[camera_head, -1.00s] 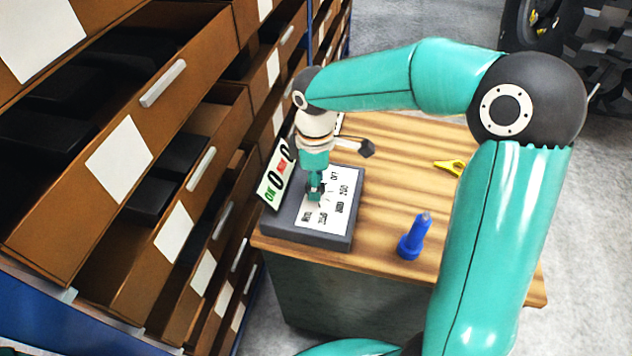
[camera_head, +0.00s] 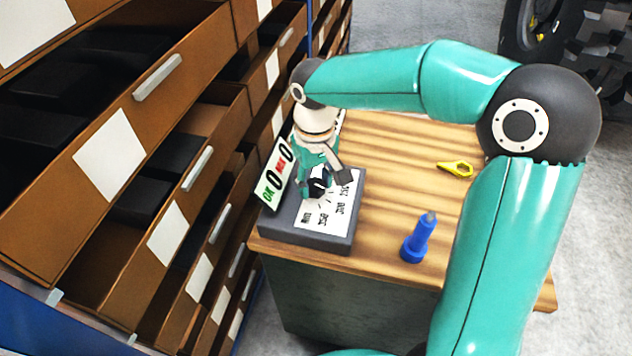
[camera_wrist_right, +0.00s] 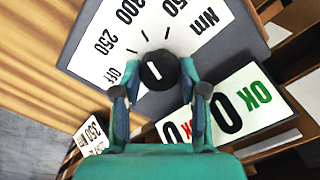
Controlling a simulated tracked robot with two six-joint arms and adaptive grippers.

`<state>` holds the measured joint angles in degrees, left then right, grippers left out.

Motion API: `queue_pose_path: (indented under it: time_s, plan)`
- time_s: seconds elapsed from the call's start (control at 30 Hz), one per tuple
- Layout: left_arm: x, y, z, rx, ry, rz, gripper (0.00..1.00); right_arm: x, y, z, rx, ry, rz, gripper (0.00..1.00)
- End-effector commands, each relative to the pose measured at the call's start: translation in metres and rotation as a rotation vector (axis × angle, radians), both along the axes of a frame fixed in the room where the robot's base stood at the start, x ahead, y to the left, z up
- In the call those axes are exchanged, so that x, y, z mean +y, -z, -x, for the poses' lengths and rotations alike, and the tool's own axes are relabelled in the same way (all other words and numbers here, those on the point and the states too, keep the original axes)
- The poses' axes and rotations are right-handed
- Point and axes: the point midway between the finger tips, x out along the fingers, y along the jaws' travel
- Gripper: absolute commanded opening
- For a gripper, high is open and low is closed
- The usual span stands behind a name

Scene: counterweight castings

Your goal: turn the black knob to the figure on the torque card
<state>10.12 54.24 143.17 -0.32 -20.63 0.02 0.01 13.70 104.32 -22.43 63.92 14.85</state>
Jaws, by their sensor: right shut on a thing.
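The black knob (camera_wrist_right: 160,72) stands on the white dial plate (camera_wrist_right: 95,58) of a grey box (camera_head: 300,232). My right gripper (camera_wrist_right: 159,70) has its fingers on either side of the knob and is shut on it. The dial shows OFF, 250, 300, a partly cut-off figure and Nm. A small white card (camera_wrist_right: 92,138) at lower left in that view appears to read 350 Nm, blurred. My left gripper is out of view.
A sign (camera_head: 274,175) with green OK 0 and a red-labelled 0 stands beside the box. Brown drawers (camera_head: 130,140) crowd the left.

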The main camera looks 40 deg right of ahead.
Motion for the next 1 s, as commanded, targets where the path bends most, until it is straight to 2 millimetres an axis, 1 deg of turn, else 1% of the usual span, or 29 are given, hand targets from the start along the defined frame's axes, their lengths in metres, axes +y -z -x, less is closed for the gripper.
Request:
queue_pose_path:
  time_s: [0.3, 0.6, 0.8, 1.0]
  plan:
    - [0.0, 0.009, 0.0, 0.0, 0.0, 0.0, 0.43, 0.0, -0.001, -0.002, -0.01, 0.301, 0.0, 0.08]
    - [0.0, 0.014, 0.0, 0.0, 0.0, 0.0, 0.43, 0.0, -0.002, -0.003, -0.012, 0.549, -0.001, 0.08]
    - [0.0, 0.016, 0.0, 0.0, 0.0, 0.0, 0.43, 0.0, -0.002, -0.003, -0.012, 0.656, -0.002, 0.08]
    - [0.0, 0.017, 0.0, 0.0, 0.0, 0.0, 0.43, 0.0, -0.002, -0.003, -0.012, 0.711, -0.002, 0.08]
